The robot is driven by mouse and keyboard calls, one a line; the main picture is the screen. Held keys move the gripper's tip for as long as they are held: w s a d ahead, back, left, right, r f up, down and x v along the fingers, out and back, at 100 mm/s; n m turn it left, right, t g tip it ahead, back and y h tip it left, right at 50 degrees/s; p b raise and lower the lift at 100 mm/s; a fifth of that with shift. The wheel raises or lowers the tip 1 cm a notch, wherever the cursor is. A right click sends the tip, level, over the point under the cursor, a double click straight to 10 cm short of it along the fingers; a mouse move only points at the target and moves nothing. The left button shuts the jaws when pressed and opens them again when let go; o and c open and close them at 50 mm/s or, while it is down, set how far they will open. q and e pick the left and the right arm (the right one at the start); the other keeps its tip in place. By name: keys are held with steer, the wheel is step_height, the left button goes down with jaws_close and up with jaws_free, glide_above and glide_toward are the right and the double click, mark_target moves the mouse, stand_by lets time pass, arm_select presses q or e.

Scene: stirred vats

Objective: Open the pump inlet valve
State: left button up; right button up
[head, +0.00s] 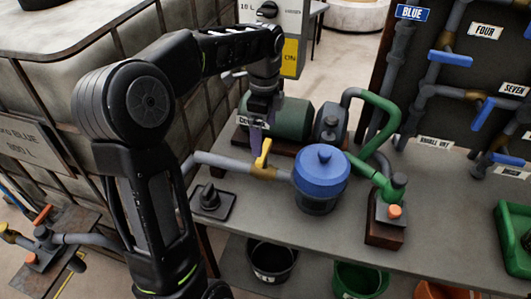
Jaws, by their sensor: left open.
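A yellow lever handle (263,154) sits on a brass valve body (263,172) in the grey pipe (222,161) that runs into the blue-lidded round housing (321,172). The handle points up in the picture, across the line of the pipe. The pump (330,123) with its green motor (288,118) stands behind. My left gripper (256,132) is open, pointing down just above and left of the yellow handle. Its fingers partly overlap the motor's label, and I cannot tell whether they touch the handle. My right gripper is out of view.
A green pipe (381,118) loops to a block with an orange button (394,211). A black stand (212,202) is at the bench's left front. A caged tank (50,85) fills the left. A panel of blue-handled valves (449,58) stands at right. Buckets (360,279) sit below.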

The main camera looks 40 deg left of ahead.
mark_target(264, 150)
arm_select(q)
steer(key=shift+f, duration=3.9)
steer(key=shift+c, duration=0.3)
steer(key=c, duration=1)
steer(key=shift+c, duration=0.2)
